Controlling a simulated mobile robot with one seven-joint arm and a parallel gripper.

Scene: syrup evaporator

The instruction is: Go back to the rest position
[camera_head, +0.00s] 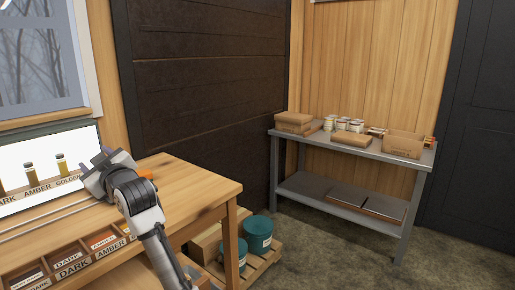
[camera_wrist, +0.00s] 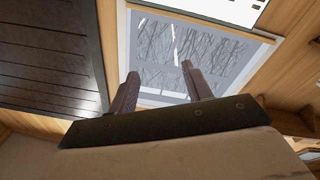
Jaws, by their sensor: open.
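Behind the fingers in that view is the window (camera_wrist: 195,50). In the head view my arm reaches up to the gripper from the bottom of the picture.
The lit panel (camera_head: 45,152) holds small amber vials. Labelled bins (camera_head: 72,262) sit at the bench front. Teal buckets (camera_head: 258,235) stand on a pallet beside the bench. A grey metal table (camera_head: 350,146) carries cardboard boxes and jars. The floor between is clear.

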